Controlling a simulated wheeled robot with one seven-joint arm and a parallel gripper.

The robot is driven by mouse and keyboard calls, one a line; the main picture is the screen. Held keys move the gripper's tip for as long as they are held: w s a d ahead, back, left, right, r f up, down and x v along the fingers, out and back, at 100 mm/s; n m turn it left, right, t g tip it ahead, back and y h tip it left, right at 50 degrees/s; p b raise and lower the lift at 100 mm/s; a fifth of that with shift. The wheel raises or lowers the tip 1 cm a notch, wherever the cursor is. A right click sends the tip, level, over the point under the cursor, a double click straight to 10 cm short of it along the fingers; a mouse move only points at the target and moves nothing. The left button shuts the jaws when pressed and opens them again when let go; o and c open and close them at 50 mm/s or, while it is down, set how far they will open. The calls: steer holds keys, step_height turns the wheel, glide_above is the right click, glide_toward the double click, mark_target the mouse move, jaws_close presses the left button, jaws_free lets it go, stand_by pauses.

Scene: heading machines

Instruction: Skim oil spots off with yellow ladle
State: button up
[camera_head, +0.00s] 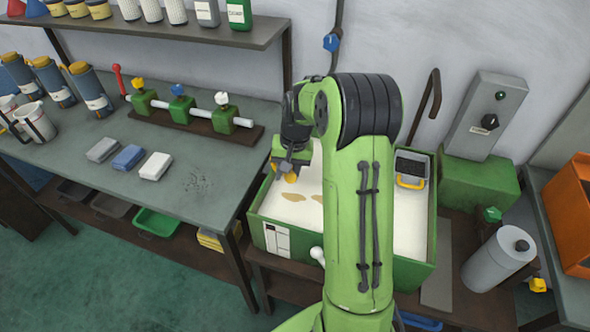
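The green tank (437,225) holds a pale, cream-coloured liquid (280,213). Tan-brown oil spots (293,196) float on its left part; another (317,199) lies by my arm. My gripper (290,167) is over the tank's back left part, pointing down. A small yellow piece, seemingly the yellow ladle (291,178), shows right at the fingertips, just behind the spots. The gripper looks shut on it, but the fingers are small and partly hidden. The ladle's full shape cannot be made out. My arm hides the middle of the tank.
A dark unit with a yellow handle (410,181) sits at the tank's back right. Left stands a grey workbench (200,215) with a valve rack (180,112) and several blocks. A grey cylinder (497,258) and a switch box (487,115) are on the right.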

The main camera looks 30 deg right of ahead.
steer(key=shift+f+b, duration=4.25)
steer(key=shift+f, duration=1.1)
steer(key=shift+s+d+b, duration=1)
steer(key=shift+s+d, duration=6.7)
steer(key=shift+s, duration=2.25)
step_height(320, 180, up, 12)
steer(key=p, duration=1)
steer(key=shift+s, duration=0.15)
